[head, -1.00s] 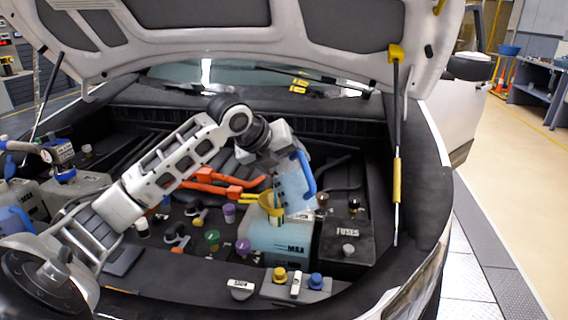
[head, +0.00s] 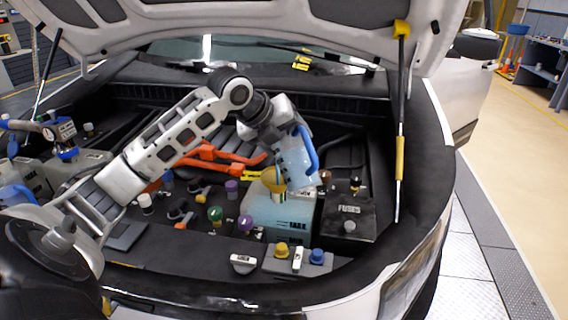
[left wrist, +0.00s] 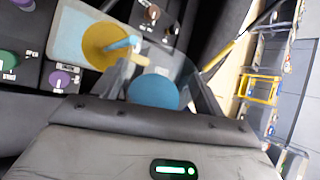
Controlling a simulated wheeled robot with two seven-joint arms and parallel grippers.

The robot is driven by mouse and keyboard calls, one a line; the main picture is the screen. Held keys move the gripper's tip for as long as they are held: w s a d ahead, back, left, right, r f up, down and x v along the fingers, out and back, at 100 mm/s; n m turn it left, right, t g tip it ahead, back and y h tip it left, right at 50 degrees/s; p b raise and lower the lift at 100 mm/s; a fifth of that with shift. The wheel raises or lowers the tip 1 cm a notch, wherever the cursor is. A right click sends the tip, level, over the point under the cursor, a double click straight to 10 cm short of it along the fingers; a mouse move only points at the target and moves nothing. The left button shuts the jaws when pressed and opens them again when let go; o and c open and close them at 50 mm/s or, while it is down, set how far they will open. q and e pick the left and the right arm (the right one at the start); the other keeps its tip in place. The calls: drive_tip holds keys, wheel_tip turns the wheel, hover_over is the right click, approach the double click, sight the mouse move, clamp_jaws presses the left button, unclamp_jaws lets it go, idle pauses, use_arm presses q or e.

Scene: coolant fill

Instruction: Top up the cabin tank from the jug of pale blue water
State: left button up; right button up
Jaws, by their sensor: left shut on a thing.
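My left gripper (head: 291,133) is shut on the jug (head: 293,167), a clear vessel with a blue handle (head: 309,150) and pale blue water. The jug is tilted over the yellow funnel (head: 271,180), its lip at the funnel's mouth. The funnel stands in the top of the cabin tank (head: 283,217), a translucent box of pale blue liquid with a MAX mark. In the left wrist view a pale blue streak runs from the jug (left wrist: 153,92) into the funnel (left wrist: 103,46). My right gripper is not in view.
The black fuse box (head: 347,215) stands right of the tank. Green (head: 214,214) and purple (head: 245,223) caps lie to its left. A block with yellow and blue caps (head: 297,261) is in front. The raised hood (head: 250,30) and its yellow strut (head: 400,158) bound the space.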

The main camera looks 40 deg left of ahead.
use_arm(q)
drive_tip(key=shift+w+a+f+n+g+h, duration=0.15)
drive_tip(key=shift+a+f+n+g+h, duration=0.25)
drive_tip(key=shift+f+h, duration=0.4)
idle(3.0)
drive_tip(key=shift+d+r, duration=0.1)
drive_tip(key=shift+r, duration=0.05)
idle(0.3)
